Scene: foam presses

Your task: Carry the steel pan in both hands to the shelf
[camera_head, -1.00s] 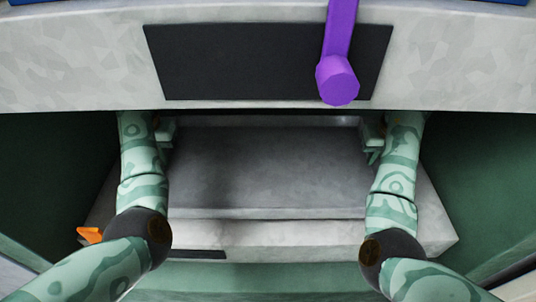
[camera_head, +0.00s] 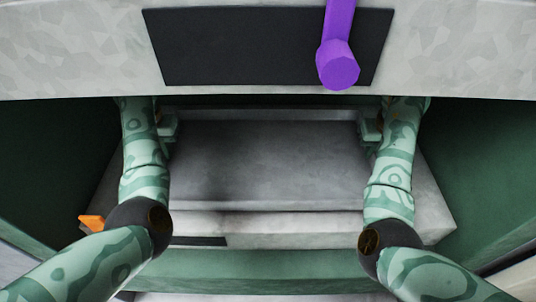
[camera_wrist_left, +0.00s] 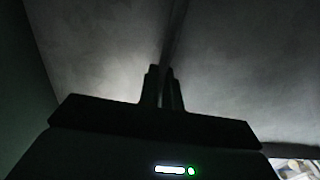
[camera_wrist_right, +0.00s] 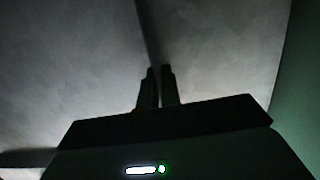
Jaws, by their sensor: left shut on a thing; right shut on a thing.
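The steel pan (camera_head: 270,165) is a wide, shallow grey tray, seen from above in the head view, between my two arms. Its back rim shows just below the edge of a pale slab. My left gripper (camera_head: 170,128) is shut on the pan's left side and my right gripper (camera_head: 371,129) is shut on its right side. In the left wrist view the left fingers (camera_wrist_left: 164,88) are close together on a thin grey wall; the right fingers (camera_wrist_right: 156,86) look the same in the right wrist view. I cannot tell whether the pan touches the surface beneath, nor which surface is the shelf.
The pale slab (camera_head: 80,55) with a black panel (camera_head: 240,45) crosses the top; a purple lever (camera_head: 338,68) hangs over it. A pale ledge (camera_head: 300,228) lies below the pan, with an orange piece (camera_head: 92,222) at its left. Dark green walls (camera_head: 480,160) flank both sides.

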